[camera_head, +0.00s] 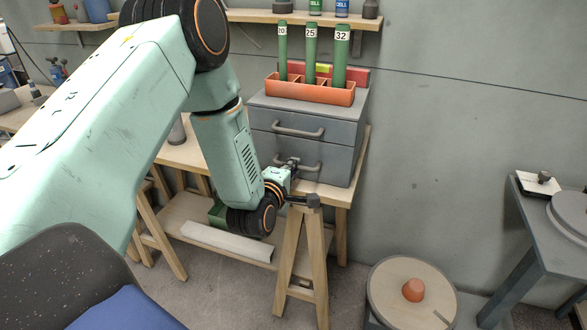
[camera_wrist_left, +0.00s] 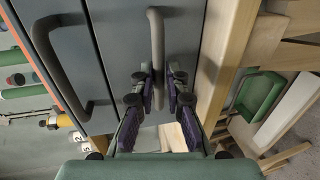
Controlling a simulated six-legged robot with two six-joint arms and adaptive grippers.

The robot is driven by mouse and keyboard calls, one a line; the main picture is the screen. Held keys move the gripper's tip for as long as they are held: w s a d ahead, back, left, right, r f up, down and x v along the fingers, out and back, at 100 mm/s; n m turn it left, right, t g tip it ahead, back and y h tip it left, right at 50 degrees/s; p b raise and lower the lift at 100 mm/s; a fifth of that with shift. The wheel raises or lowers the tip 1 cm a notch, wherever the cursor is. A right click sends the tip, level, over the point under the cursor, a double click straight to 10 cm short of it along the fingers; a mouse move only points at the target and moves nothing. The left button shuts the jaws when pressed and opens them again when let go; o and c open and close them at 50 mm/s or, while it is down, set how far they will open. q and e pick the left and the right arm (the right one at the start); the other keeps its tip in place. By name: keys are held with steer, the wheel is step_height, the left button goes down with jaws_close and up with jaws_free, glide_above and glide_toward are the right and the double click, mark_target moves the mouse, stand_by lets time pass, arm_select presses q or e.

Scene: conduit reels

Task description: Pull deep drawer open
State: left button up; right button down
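A grey two-drawer cabinet (camera_head: 350,112) stands on the wooden bench. Its upper drawer has a curved handle (camera_head: 298,132). The lower drawer (camera_head: 334,165), which looks the deeper, has a handle (camera_head: 310,166) partly hidden by my left gripper (camera_head: 292,163). Both drawers look closed. In the left wrist view, the lower handle (camera_wrist_left: 157,38) runs between the fingertips of my left gripper (camera_wrist_left: 161,78). The fingers are apart, one on each side of the bar, with small gaps seeming to show. Whether they touch it is hard to tell. My right gripper is not in view.
An orange tray (camera_head: 312,92) with green tubes stands on the cabinet. A wooden trestle (camera_head: 305,250) stands below my left gripper. A reel (camera_head: 385,295) lies at the lower right, and a grey table (camera_head: 530,225) stands at the right edge.

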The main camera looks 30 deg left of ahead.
arm_select(q)
steer(key=shift+c, duration=0.6)
steer(key=shift+s+d+r, duration=0.15)
steer(key=shift+d, duration=0.15)
jaws_close()
